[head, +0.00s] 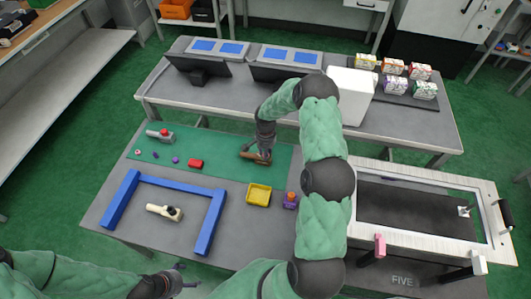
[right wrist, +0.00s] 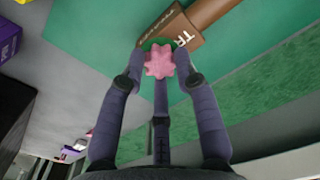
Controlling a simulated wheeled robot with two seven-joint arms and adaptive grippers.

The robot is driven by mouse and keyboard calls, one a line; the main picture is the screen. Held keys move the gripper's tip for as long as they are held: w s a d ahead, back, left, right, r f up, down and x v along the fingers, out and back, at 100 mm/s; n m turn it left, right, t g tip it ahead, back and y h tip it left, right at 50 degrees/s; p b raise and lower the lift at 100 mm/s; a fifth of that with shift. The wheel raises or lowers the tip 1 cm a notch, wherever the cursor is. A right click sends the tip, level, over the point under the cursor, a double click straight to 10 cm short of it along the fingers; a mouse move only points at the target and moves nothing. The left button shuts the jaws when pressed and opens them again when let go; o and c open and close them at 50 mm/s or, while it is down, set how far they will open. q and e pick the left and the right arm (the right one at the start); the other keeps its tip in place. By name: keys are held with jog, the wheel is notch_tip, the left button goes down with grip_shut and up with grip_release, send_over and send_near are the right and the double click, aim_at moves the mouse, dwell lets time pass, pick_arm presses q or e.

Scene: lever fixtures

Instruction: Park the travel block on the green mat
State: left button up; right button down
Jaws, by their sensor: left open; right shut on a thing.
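The travel block, brown with white letters beginning "TR" (right wrist: 166,32), shows at the top of the right wrist view with a brown round bar beside it. In the head view the brown block (head: 248,155) is over the right part of the green mat (head: 225,150); whether it touches the mat is unclear. My right gripper (right wrist: 158,60) is shut on a pink star-shaped knob (right wrist: 159,62) at the block. In the head view this gripper (head: 263,152) is partly hidden by its arm. My left gripper (head: 180,280) is open and empty at the bottom left, off the table's front edge.
On the mat's left lie a red block (head: 196,163), a grey-and-red piece (head: 160,135) and small knobs. In front are a blue frame (head: 212,222), a cream lever piece (head: 160,210), a yellow tray (head: 259,194) and a purple-orange piece (head: 290,200). Monitors stand behind.

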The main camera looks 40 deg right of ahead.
jog(key=shift+r, duration=0.15)
jog(key=shift+f, duration=0.25)
jog(key=c, duration=0.9)
grip_release()
jog(key=shift+r, duration=0.1)
jog(key=shift+r, duration=0.1)
